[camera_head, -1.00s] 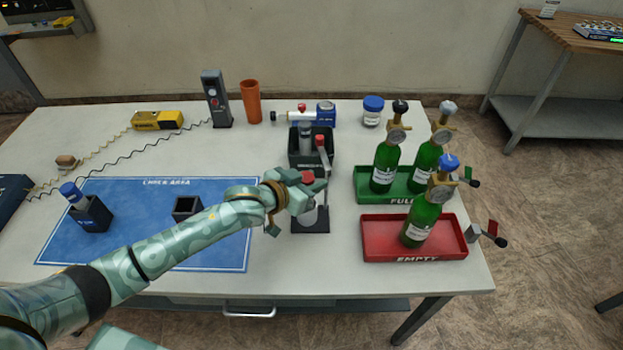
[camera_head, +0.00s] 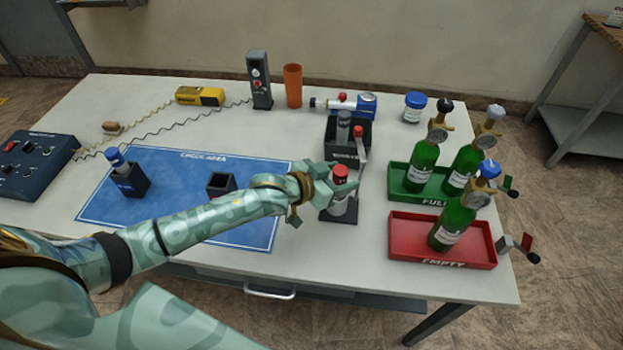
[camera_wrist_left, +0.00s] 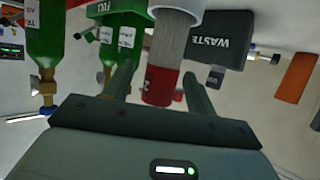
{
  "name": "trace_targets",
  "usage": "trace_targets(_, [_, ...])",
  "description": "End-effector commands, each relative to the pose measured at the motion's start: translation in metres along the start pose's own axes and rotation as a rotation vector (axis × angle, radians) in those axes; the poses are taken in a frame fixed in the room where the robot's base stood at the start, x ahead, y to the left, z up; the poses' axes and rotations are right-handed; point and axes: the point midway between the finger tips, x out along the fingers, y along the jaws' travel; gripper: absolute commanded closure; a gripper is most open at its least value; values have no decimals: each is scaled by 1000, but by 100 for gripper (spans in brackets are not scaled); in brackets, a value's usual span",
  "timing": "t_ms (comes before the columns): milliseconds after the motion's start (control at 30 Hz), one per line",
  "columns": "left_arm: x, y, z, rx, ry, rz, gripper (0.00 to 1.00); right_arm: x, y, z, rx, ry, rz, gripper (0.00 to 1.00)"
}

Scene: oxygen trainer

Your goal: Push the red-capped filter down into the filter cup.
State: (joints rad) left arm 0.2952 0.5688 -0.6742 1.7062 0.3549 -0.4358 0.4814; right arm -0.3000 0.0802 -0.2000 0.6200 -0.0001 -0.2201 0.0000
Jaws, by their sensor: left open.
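The filter's red cap (camera_head: 340,171) stands above the white filter cup (camera_head: 339,207), which is on a small black base. In the left wrist view, which appears upside down, the red cap (camera_wrist_left: 161,87) lies between my left gripper's two fingers (camera_wrist_left: 158,86). The filter's grey body (camera_wrist_left: 172,45) shows between the cap and the white cup (camera_wrist_left: 176,10), so it looks only partly inside. My left gripper (camera_head: 335,182) is open at the cap, with a visible gap on at least one side; contact cannot be told. My right gripper is not in view.
A black waste bin (camera_head: 362,137) holding a grey cylinder stands just behind, with a red-tipped lever (camera_head: 360,132) close by. The green tray (camera_head: 402,196) and red tray (camera_head: 405,247) with gas bottles are to the right. A blue mat (camera_head: 170,210) lies left, under my arm.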

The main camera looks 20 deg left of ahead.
Motion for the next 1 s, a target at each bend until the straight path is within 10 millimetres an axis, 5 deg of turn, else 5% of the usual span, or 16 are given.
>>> trace_targets(300, [-89, 0, -2, 1, -3, 0, 44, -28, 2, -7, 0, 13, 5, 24])
trace_targets(500, [-127, 0, -1, -1, -2, 0, 44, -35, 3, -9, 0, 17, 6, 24])
trace_targets(1000, [-142, 0, -1, 0, 1, 0, 44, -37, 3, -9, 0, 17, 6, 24])
